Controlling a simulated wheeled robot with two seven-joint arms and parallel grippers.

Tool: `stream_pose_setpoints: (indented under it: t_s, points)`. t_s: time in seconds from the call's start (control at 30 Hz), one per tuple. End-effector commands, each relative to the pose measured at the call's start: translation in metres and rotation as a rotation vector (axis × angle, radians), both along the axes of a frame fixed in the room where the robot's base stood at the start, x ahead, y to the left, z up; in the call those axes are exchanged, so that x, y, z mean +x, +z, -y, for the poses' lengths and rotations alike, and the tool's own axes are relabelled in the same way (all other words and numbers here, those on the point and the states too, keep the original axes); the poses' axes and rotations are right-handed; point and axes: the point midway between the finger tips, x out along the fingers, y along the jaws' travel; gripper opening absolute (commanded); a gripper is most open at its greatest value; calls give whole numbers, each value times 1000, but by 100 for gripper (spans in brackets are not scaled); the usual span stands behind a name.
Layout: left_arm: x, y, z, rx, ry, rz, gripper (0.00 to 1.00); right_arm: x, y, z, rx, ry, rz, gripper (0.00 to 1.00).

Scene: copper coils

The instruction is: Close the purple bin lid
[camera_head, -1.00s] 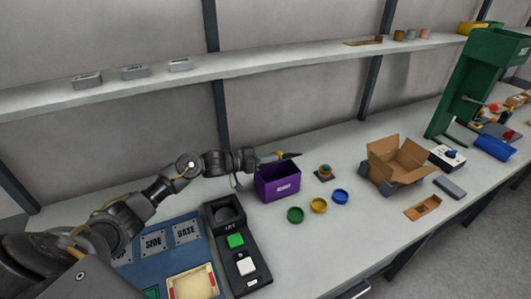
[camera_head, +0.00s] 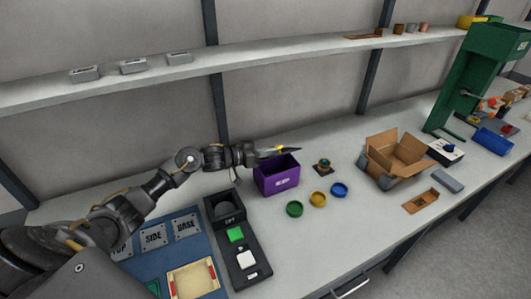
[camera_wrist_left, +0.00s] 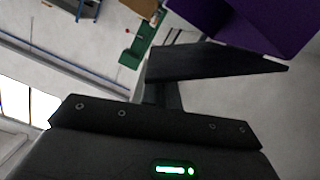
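The purple bin (camera_head: 277,181) stands on the table near the middle of the head view, with its top open and a label on its front. I cannot make out its lid separately in the head view. My left gripper (camera_head: 292,150) reaches in from the left and lies sideways along the bin's back top edge. Contact with the bin cannot be told. In the left wrist view, purple panels (camera_wrist_left: 240,22) fill the top right, just beyond a dark finger (camera_wrist_left: 215,62). Whether the fingers are apart is unclear. My right gripper is not in view.
Green (camera_head: 295,209), yellow (camera_head: 318,200) and blue (camera_head: 339,189) round pieces lie right of the bin, near a small brown-based part (camera_head: 323,166). An open cardboard box (camera_head: 398,155) stands further right. A black button panel (camera_head: 237,245) is left of the bin. A shelf (camera_head: 225,60) runs above.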

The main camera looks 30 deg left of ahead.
Motion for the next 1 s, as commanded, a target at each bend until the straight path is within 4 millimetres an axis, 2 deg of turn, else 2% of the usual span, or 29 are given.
stream_pose_setpoints:
  t_s: [0.03, 0.43, 0.57, 0.7, 0.73, 0.77, 1.0]
  points:
    - [1, 6, 6, -9, -9, 14, 0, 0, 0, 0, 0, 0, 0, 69]
    - [2, 10, 5, -9, -10, 14, 0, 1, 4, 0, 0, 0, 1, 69]
    - [5, 25, -3, -9, -11, 16, 0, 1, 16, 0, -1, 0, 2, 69]
    - [6, 48, -22, -10, -9, 17, 0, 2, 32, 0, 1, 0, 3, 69]
    - [-3, 35, -28, -8, -9, 13, 0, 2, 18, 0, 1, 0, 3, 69]
    - [-9, 34, -35, -6, -8, 13, 0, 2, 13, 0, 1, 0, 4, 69]
    - [-49, 41, -72, -3, 0, 9, 0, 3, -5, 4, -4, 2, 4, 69]
